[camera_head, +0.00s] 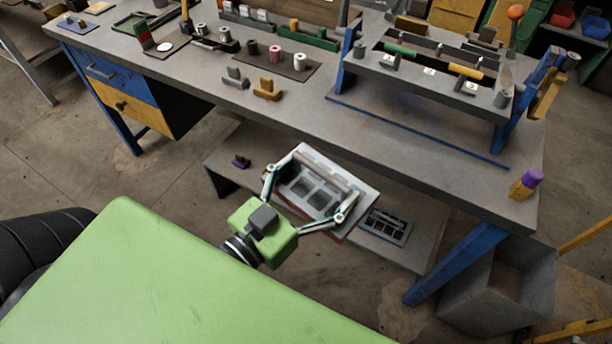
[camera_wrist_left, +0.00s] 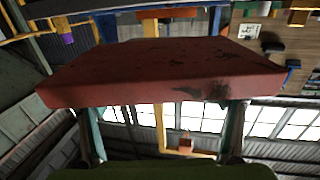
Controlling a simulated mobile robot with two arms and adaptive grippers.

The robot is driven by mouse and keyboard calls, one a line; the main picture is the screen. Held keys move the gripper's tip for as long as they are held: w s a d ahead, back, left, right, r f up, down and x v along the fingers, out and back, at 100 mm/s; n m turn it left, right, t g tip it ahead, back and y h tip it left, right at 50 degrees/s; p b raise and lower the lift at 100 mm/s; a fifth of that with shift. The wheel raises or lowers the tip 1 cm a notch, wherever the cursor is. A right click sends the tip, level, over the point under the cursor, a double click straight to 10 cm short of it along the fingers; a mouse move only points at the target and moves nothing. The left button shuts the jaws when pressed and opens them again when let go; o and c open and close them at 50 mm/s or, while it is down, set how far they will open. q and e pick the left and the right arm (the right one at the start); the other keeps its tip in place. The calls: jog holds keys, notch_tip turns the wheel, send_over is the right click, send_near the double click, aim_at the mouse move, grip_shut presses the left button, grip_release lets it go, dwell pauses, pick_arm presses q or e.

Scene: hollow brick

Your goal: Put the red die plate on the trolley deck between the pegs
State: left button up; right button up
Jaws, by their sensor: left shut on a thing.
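My left gripper (camera_head: 305,193) is shut on the die plate (camera_head: 322,178), with a finger at either side. In the head view the plate shows a pale grey face with window-like openings and a thin red edge. The left wrist view shows its scuffed red side (camera_wrist_left: 165,75) lying across the two fingers (camera_wrist_left: 162,130). The plate is over a low grey deck (camera_head: 222,162) in front of and below the bench; any gap is hard to judge. Pegs under the plate are hidden. My right gripper is not in view.
A dark plate with openings (camera_head: 387,226) lies on the deck right of the held plate. The bench (camera_head: 400,165) overhangs behind, with a blue leg (camera_head: 455,262) at right. A grey bin (camera_head: 500,290) stands on the floor. A rack (camera_head: 430,85) stands on the bench.

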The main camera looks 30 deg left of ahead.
aim_at(357, 186)
pick_arm(q)
jog(key=w+d+m+g+h, duration=0.1)
jog(key=d+h, duration=0.1)
jog(key=w+d+r+m+g+h, duration=0.1)
jog(key=d+m+h, duration=0.1)
jog(key=w+d+r+m+h, duration=0.1)
jog(key=d+h, duration=0.1)
jog(key=shift+d+r+m+g+h, duration=0.15)
jog(key=shift+r+m+g+h, duration=0.15)
jog(key=shift+m+g, duration=0.1)
jog(key=w+d+r+m+g+h, duration=0.2)
jog(key=w+d+m+g+h, duration=0.1)
jog(key=d+m+g+h, duration=0.2)
jog(key=shift+d+g, duration=0.7)
jog(key=shift+d, duration=0.3)
